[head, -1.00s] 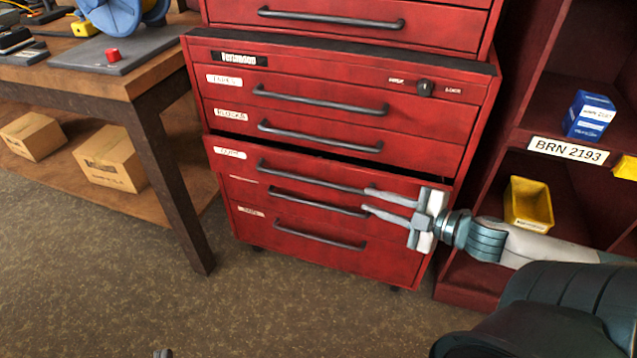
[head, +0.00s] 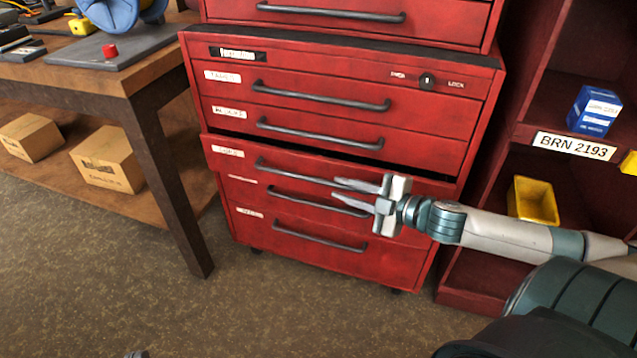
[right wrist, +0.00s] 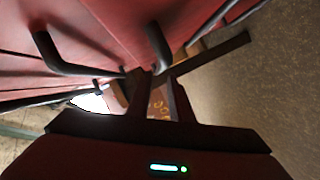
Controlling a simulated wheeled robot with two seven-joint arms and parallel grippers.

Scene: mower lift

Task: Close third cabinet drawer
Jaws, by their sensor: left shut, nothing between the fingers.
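The red cabinet (head: 340,62) stands ahead in the head view. Its third drawer (head: 240,166) stands slightly out, with a dark gap above its front. The drawer has a dark bar handle (head: 290,170). My right gripper (head: 333,190) comes in from the right, fingers apart, in front of the drawer's handle and the handle below. I cannot tell whether it touches the drawer. The right wrist view shows its two dark fingers (right wrist: 158,92) apart, with cabinet handles around them. My left gripper (head: 137,354) barely shows at the bottom edge; most of it is hidden.
A wooden workbench (head: 150,80) stands left, its leg near the cabinet, with cardboard boxes (head: 108,160) on its lower shelf. A red shelf unit right of the cabinet holds a yellow bin (head: 535,200) and a blue box (head: 594,110). The floor (head: 120,270) in front is clear.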

